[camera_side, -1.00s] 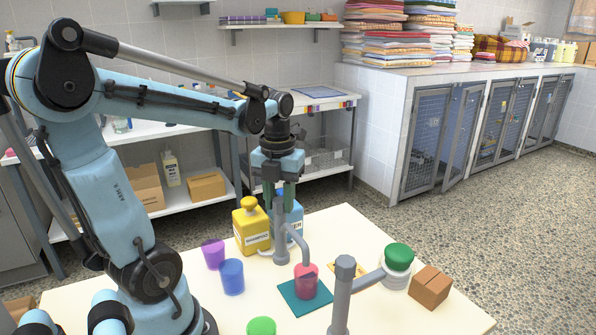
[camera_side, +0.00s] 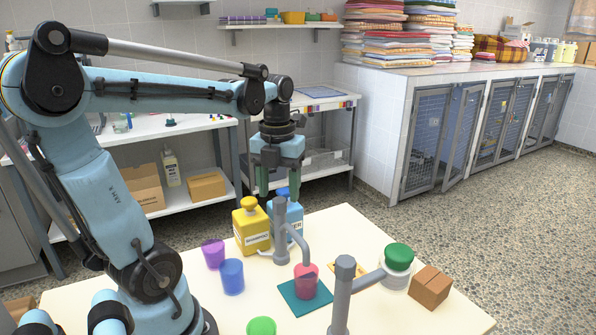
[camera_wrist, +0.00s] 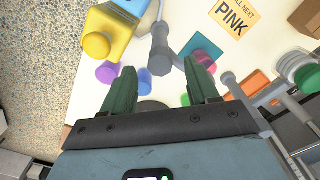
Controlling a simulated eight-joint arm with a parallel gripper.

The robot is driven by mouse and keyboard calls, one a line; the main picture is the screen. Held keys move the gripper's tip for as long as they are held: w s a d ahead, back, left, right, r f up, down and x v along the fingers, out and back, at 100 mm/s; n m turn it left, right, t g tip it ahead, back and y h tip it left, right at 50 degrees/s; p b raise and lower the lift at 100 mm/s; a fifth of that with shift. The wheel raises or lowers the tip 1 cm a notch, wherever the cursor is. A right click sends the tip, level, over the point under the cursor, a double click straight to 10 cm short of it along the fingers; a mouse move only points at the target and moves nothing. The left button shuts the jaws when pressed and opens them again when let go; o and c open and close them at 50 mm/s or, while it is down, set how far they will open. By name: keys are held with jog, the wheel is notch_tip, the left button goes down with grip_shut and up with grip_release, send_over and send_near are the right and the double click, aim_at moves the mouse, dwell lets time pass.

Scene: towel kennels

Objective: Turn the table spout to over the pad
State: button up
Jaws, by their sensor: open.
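The table spout is a grey upright post (camera_side: 281,235) with a curved arm. Its outlet is above the pink cup (camera_side: 305,280), which stands on the teal pad (camera_side: 290,297). In the wrist view the post (camera_wrist: 160,55) shows beyond my fingers, with its arm reaching right toward the pad (camera_wrist: 205,45). My gripper (camera_side: 274,190) is open and empty, pointing down, with its green fingertips at about the height of the post's top in the side view. The fingers (camera_wrist: 162,80) also show in the wrist view, apart from the post.
A yellow bottle (camera_side: 250,232) and a blue bottle (camera_side: 292,215) stand close behind the post. Purple (camera_side: 213,254) and blue (camera_side: 232,277) cups stand to its left. A second grey post (camera_side: 342,295), a green-topped jar (camera_side: 398,262) and a brown box (camera_side: 431,287) are to the right.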

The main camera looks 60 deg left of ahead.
notch_tip(320, 180, up, 9)
dwell(0.4)
jog(key=shift+r, duration=0.1)
jog(key=w+d+f+n+t, duration=0.1)
jog(key=d+f+n+t, duration=0.2)
jog(key=n, duration=1)
jog(key=w+d+f+n+t, duration=0.1)
jog(key=d+f+n+t, duration=0.3)
jog(key=d+f+n, duration=0.5)
jog(key=d+n, duration=0.1)
jog(key=n, duration=0.4)
jog(key=shift+w+d, duration=0.25)
